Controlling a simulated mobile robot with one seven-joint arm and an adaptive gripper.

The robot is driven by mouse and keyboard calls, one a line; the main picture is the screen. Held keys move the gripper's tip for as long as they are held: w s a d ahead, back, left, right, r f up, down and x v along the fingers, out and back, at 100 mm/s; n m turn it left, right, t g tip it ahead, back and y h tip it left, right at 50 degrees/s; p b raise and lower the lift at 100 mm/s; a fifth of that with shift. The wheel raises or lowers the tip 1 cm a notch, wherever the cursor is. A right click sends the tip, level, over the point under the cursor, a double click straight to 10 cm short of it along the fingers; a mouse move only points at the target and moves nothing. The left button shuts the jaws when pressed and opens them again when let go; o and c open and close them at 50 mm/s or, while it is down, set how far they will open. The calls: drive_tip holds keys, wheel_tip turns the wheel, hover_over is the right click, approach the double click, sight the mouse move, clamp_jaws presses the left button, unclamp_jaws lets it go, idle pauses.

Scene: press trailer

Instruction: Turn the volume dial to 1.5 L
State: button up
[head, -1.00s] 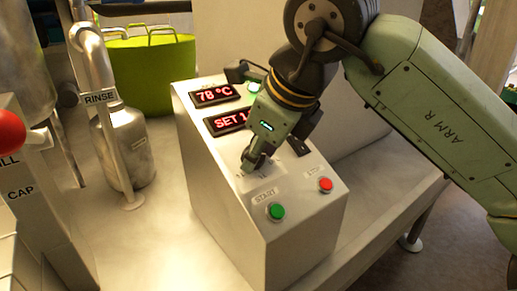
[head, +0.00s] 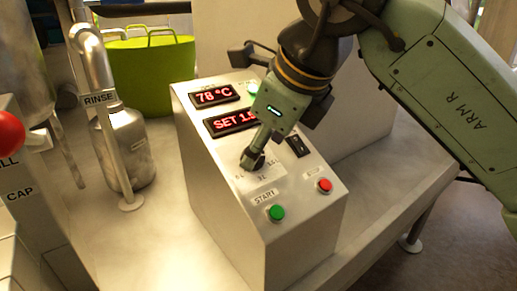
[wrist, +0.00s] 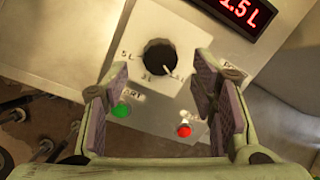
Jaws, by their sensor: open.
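The volume dial (wrist: 160,56) is a round black knob with a white pointer line, on the sloped top of the metal control box (head: 225,200). In the wrist view its pointer aims down and right, toward a partly hidden label. The red display (head: 232,121) reads "SET 1.5", and "1.5 L" shows on the display in the wrist view (wrist: 240,10). My gripper (wrist: 163,100) is open, its padded fingers apart and empty. The dial shows beyond the fingertips, between them and clear of them. In the head view my gripper (head: 253,158) covers most of the dial.
A green START button (head: 276,212) and a red button (head: 324,186) sit on the box close to the dial. A black switch (head: 298,146) is right of my gripper. A temperature display (head: 214,95) reads 78 °C. A rinse pipe and metal bottle (head: 125,150) stand left.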

drive_tip(key=v, duration=0.9)
drive_tip(key=shift+s, duration=0.1)
